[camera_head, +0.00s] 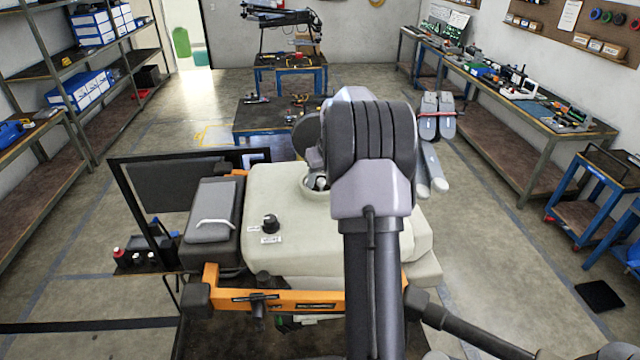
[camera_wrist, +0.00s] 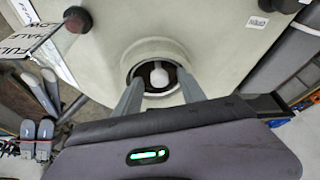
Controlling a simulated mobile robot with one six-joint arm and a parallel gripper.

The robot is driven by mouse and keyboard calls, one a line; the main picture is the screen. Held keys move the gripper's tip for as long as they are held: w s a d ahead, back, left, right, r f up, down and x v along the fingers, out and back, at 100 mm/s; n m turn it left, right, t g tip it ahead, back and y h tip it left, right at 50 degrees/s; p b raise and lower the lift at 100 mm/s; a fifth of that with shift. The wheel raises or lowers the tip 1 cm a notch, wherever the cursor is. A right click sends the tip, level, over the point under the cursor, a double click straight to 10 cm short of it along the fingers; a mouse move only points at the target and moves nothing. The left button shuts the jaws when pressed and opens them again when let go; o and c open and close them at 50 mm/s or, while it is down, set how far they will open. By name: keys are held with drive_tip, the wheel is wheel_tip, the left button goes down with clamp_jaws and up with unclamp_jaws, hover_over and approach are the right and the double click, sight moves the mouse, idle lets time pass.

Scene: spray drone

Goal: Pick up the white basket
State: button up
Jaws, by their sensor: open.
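The drone's off-white tank (camera_head: 285,235) has a round open mouth in its top. In the wrist view, a small white rounded piece (camera_wrist: 159,76) shows inside the dark mouth of the tank (camera_wrist: 235,60). It seems to be part of the white basket; the rest of the basket is hidden inside. In the wrist view my gripper (camera_wrist: 158,80) is open, with its two grey fingers apart on either side of the mouth and nothing held between them. In the head view my arm hides the gripper and part of the mouth.
A dark box with a handle (camera_head: 212,210) sits left of the tank. A black knob (camera_head: 270,223) stands on the tank top. An orange frame bar (camera_head: 300,300) crosses the front. Folded grey parts (camera_head: 437,115) stand behind, right of my arm. Shelves and benches line the walls.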

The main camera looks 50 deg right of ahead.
drive_tip(key=shift+s+r, duration=0.1)
drive_tip(key=shift+s, duration=0.05)
drive_tip(key=c, duration=0.4)
clamp_jaws()
idle(0.9)
